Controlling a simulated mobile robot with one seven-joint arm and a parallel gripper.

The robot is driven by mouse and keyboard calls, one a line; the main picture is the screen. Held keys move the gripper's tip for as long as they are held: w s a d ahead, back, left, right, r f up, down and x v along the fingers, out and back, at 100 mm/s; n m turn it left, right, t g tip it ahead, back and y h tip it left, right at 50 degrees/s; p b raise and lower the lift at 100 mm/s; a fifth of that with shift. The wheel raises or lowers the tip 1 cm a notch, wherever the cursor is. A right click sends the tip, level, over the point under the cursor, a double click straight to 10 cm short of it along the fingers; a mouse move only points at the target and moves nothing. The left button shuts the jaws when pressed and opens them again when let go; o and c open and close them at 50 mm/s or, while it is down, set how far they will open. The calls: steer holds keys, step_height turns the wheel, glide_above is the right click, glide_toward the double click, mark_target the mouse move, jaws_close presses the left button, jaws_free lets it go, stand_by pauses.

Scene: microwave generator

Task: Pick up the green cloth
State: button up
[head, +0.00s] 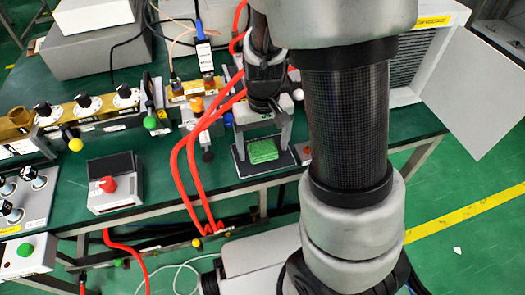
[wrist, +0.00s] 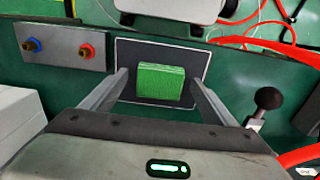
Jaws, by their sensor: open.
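The green cloth (head: 262,151) is a small, thick folded block lying on a dark mat with a light border (head: 283,165) near the front edge of the green table. In the wrist view the cloth (wrist: 166,84) lies ahead of my gripper, in line with the space between its fingers, on the dark mat (wrist: 200,57). My gripper (wrist: 160,77) is open and empty. In the head view my gripper (head: 263,140) is above the mat, with one finger on each side of the cloth. I cannot tell the exact height of the fingertips above the mat.
Red cables (head: 189,150) run down left of the mat. A box with a red knob (head: 108,183) sits further left. In the wrist view, a plate with blue and red terminals (wrist: 60,47) is left of the mat, and a black-knobbed lever (wrist: 267,99) is at right.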

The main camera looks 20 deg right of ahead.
mark_target(263, 149)
steer(key=c, duration=1.2)
step_height(263, 149, up, 10)
steer(key=p, duration=0.3)
steer(key=shift+o, duration=1.4)
steer(key=shift+c, duration=0.5)
steer(key=shift+r+p, duration=0.1)
steer(key=shift+p, duration=0.3)
steer(key=shift+r+p, duration=0.1)
steer(key=shift+p, duration=0.5)
